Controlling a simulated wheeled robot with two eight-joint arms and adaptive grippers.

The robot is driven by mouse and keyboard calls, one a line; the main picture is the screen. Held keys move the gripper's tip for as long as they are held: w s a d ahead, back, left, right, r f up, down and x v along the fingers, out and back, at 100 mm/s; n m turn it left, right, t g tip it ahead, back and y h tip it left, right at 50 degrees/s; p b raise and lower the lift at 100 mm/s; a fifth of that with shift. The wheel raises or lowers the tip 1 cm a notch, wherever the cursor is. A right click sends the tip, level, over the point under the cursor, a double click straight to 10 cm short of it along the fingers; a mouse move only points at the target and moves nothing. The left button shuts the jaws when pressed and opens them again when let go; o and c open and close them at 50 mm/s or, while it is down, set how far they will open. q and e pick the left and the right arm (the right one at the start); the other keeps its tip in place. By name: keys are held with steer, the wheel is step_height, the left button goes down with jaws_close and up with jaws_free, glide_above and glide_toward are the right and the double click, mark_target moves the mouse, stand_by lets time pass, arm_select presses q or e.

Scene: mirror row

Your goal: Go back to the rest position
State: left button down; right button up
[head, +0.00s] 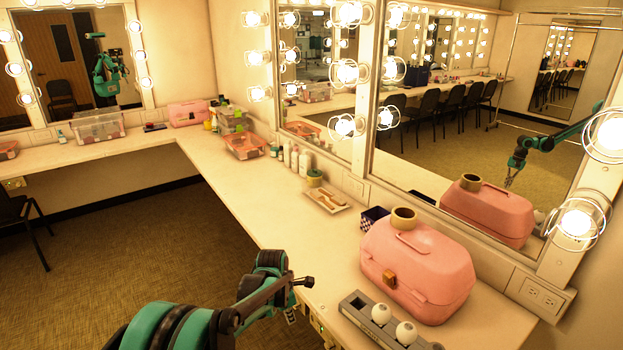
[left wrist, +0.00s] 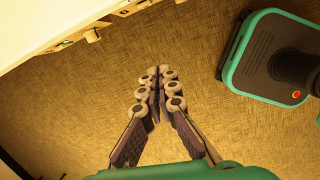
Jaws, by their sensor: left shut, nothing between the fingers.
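My left arm comes in from the lower left in the head view and ends by the front edge of the counter (head: 235,185). My left gripper (head: 291,315) shows only in small part there, low beside that edge and mostly hidden by the arm. In the left wrist view the left gripper (left wrist: 159,85) points down over the carpet. Its fingers meet at the tips and nothing is between them. My right gripper is in neither view.
A pink case (head: 425,268) with a tape roll (head: 403,218) on top stands on the counter to the right. A grey holder (head: 365,318) with white balls lies before it. A small tray (head: 327,200) and bottles (head: 304,163) stand farther back. Carpet (head: 150,240) is open at left.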

arm_select(q)
steer(key=s+a+r+m+t, duration=0.1)
steer(key=s+a+r+m, duration=0.2)
steer(key=s+r+m, duration=0.3)
steer(key=s+a+r+m+t, duration=0.2)
steer(key=s+a+r+m, duration=0.15)
steer(key=s+r, duration=0.35)
steer(key=s+a+r+m+t+y, duration=0.1)
steer(key=s+a+m, duration=0.3)
steer(key=s+m, duration=1)
steer(key=shift+s+t, duration=0.4)
steer(key=shift+t, duration=0.5)
steer(key=shift+a, duration=0.1)
